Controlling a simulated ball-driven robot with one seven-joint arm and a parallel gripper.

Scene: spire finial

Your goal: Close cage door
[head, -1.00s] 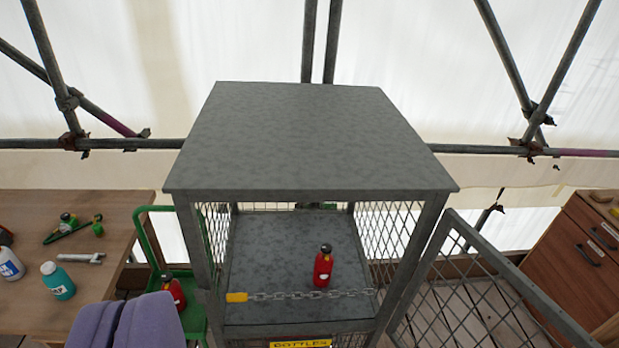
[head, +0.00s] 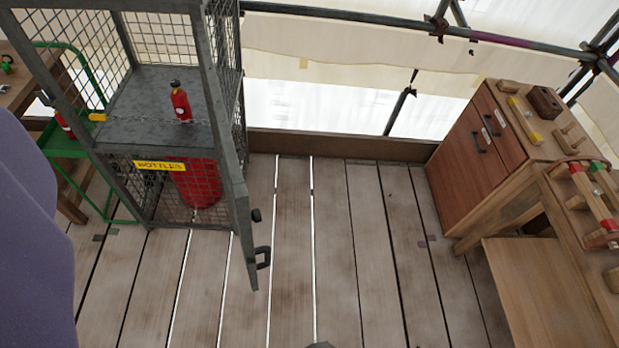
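The grey metal mesh cage (head: 187,54) stands at the left on the plank deck. Its door (head: 242,212) is open, swung out from the right front post toward me, and shows nearly edge-on. A dark handle (head: 263,257) sticks out to the right near the door's free end. A small red bottle (head: 181,104) stands on the cage shelf (head: 140,125), behind a thin chain. A large red cylinder (head: 197,185) stands below the shelf, behind mesh. A yellow "BOTTLES" label (head: 159,166) is on the shelf front.
Bare deck planks (head: 330,250) lie open between the cage and a wooden drawer cabinet (head: 475,145) at the right. A wooden bench with tools (head: 575,190) fills the right edge. A green trolley (head: 65,143) stands left of the cage. A purple shape (head: 30,240) blocks the left edge.

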